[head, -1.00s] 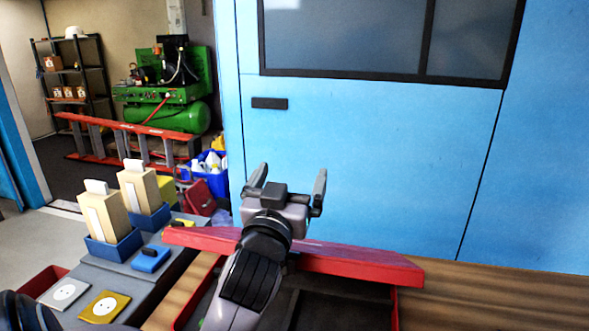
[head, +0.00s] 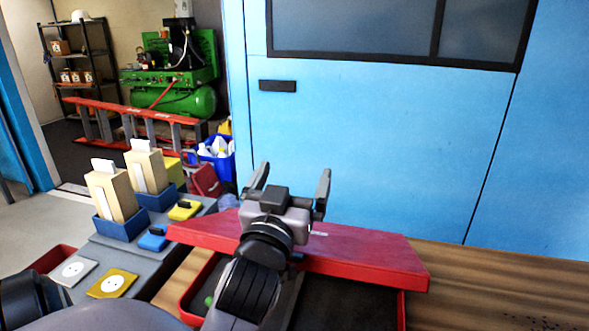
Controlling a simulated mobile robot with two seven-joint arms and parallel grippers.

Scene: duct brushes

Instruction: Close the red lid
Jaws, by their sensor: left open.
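The red lid (head: 365,256) is raised and tilted above a red box (head: 403,308) with a dark inside, which stands on the wooden bench. A green thing lies inside the box at its left. My left gripper (head: 290,186) is open, with its two fingers pointing up and apart and nothing between them. It is in front of the lid's middle and hides part of it. I cannot tell whether it touches the lid. My right gripper is not in view.
On the left, a grey board (head: 133,254) holds two blue holders with tan blocks, a blue brush (head: 153,239), a yellow brush (head: 184,210) and socket plates. The blue van wall (head: 390,150) stands behind. Bare wooden bench (head: 500,290) shows at right.

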